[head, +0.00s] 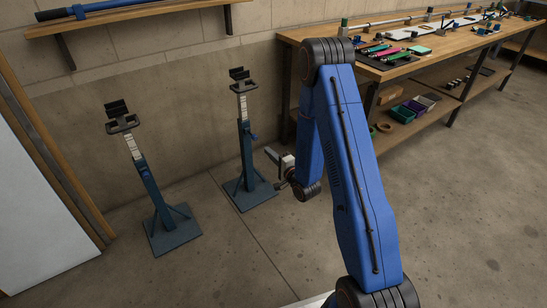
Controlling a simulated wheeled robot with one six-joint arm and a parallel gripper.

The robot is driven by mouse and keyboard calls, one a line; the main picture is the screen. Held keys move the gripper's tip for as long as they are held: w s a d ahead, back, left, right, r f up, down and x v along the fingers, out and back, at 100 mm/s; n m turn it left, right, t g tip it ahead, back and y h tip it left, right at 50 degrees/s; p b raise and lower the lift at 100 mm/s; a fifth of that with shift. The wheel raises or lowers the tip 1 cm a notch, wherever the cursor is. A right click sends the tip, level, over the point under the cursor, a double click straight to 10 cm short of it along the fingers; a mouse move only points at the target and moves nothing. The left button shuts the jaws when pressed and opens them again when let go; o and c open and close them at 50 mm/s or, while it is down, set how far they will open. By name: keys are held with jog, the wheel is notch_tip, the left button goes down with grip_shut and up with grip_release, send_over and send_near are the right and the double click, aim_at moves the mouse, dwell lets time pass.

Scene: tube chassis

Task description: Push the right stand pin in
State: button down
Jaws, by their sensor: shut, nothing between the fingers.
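The right stand (245,155) is a blue upright post on a square base, with a pale scaled inner tube and a dark cradle on top. Its blue pin (254,136) shows as a small knob on the right side of the post; how deep it sits is too small to tell. My gripper (268,151) is shut and empty, to the right of the post and a little lower than the pin in the picture. A gap shows between its tips and the post. My blue arm hides part of the wrist.
A similar left stand (148,190) stands at the left. A workbench (420,60) with tools and a lower shelf fills the back right. A wall shelf (130,15) hangs above. The floor (470,210) at right is clear.

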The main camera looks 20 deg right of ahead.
aim_at(256, 138)
jog(key=x, duration=0.8)
jog(key=shift+w, duration=0.25)
jog(key=x, duration=0.4)
jog(key=shift+a, duration=0.1)
jog(key=shift+w+r, duration=0.1)
jog(key=shift+w, duration=0.05)
